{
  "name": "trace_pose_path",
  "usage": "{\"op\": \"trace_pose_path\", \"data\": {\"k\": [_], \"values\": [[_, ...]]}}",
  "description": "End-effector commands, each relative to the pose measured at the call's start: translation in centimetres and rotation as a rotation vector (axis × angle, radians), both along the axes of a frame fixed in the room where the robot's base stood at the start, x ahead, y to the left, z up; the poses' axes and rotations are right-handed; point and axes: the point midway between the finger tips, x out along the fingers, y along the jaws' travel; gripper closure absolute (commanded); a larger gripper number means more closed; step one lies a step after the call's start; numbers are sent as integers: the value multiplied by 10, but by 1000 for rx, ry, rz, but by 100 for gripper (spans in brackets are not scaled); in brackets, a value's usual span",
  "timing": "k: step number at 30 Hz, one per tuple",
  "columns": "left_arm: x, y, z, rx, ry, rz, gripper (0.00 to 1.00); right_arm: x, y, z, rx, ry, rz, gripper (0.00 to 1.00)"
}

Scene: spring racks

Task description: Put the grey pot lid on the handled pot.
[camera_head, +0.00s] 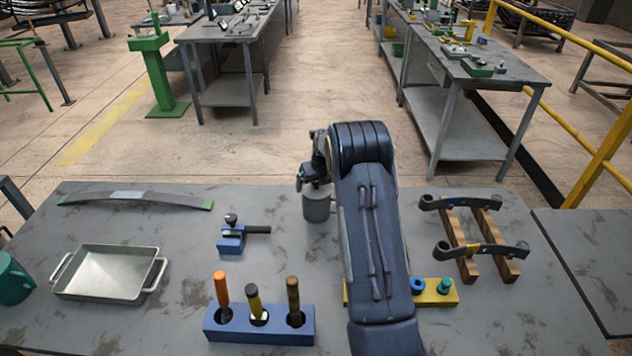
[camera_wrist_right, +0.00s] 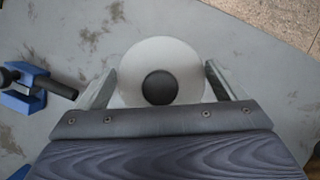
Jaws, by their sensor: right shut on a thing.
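The grey pot lid (camera_wrist_right: 186,62) is a pale round disc with a dark knob, seen from above in the right wrist view. My right gripper (camera_wrist_right: 160,75) is shut on the lid, with one finger at each side of its rim. In the head view my right gripper (camera_head: 314,180) is partly hidden by its own arm and is just above a small grey pot (camera_head: 317,208), which stands upright on the table. The lid appears to be at or just over the pot's mouth; I cannot tell whether they touch. Any handle on the pot is hidden. My left gripper is not in view.
A blue clamp-like block (camera_head: 232,240) is left of the pot. A blue holder (camera_head: 258,325) with tools stands in front. A metal tray (camera_head: 105,273) and a teal mug (camera_head: 14,280) are at left. Wooden rails with dark handles (camera_head: 483,249) lie at right.

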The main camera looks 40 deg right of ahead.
Motion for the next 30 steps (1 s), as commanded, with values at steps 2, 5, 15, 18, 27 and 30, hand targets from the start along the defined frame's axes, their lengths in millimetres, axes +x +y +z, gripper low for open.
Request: {"op": "trace_pose_path", "data": {"k": [2,5,15,18,27,30], "values": [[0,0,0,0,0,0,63,0,0,0,0,0,0,32],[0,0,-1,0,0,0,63,0,0,-1,0,0,0,32],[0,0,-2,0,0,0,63,0,0,-6,-1,0,1,32],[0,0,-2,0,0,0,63,0,0,-6,-1,0,1,32],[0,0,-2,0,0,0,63,0,0,-6,0,0,0,0],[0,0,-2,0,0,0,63,0,0,-6,0,0,0,0]]}}
